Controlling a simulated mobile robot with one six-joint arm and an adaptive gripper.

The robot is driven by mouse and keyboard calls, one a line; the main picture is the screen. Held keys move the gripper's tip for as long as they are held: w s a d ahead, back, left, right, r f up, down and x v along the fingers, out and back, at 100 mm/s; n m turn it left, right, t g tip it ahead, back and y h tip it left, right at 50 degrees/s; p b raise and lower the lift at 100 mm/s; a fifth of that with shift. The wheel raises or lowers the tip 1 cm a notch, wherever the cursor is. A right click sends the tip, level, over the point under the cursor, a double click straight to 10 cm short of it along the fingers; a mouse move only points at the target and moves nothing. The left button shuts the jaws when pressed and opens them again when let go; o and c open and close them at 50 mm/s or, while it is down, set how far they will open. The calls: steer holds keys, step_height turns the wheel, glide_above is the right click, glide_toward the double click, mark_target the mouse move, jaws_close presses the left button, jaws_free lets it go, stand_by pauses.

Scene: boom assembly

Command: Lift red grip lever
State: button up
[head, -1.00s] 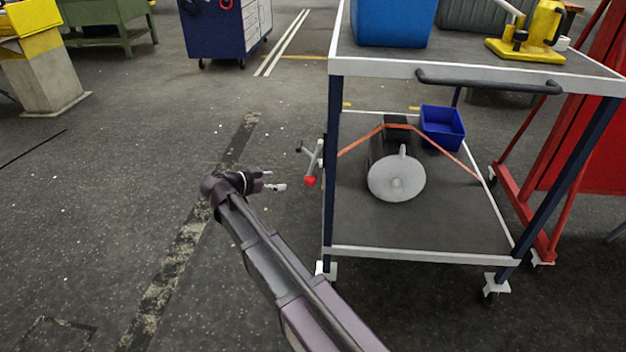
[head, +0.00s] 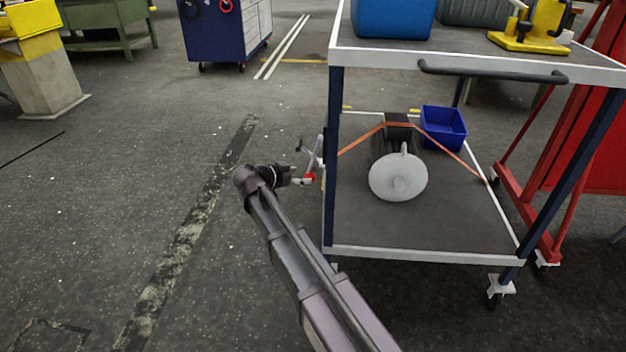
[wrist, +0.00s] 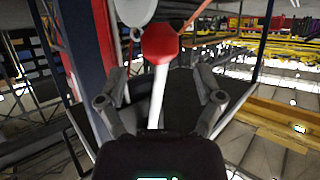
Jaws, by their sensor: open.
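The grip lever has a red knob (head: 308,177) at the left side of the cart, close to its front left post. In the wrist view the red knob (wrist: 160,42) sits just beyond the fingertips, and its white shaft (wrist: 157,95) runs down between the fingers. My gripper (head: 301,178) is at the lever in the head view, its tips partly merged with the knob. In the wrist view my gripper (wrist: 160,88) is open, with one finger on each side of the shaft. I see a gap on both sides, so the fingers are not closed on it.
The cart (head: 427,254) has a dark blue post (head: 329,170) right beside the lever. Open floor (head: 120,200) lies to the left.

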mark_target(306, 175)
steer(key=shift+b+x, duration=0.55)
steer(key=shift+x, duration=1.45)
